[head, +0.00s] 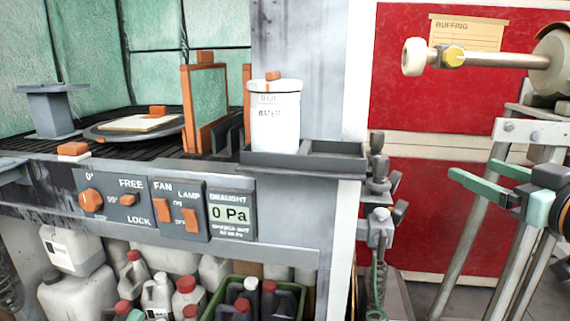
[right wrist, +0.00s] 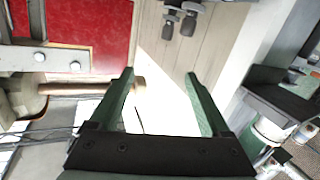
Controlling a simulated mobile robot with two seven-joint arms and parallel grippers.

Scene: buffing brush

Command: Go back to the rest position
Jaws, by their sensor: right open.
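My right gripper (head: 471,169) is at the right of the head view. Its two green fingers are spread apart with nothing between them. It also shows in the right wrist view (right wrist: 159,73), open and empty. The buffing brush (head: 413,57) is a pale round head on a horizontal metal shaft (head: 505,60) with a yellow collar, above and behind my gripper in the head view. In the right wrist view the shaft (right wrist: 75,88) passes behind the left finger. My left gripper is not in view.
A white lidded container (head: 276,120) stands in a dark tray (head: 338,162) on the cabinet's right end. Taps (head: 379,165) stick out beside the cabinet. A metal frame (head: 484,205) stands behind my right gripper. Bottles (head: 187,292) sit below the control panel.

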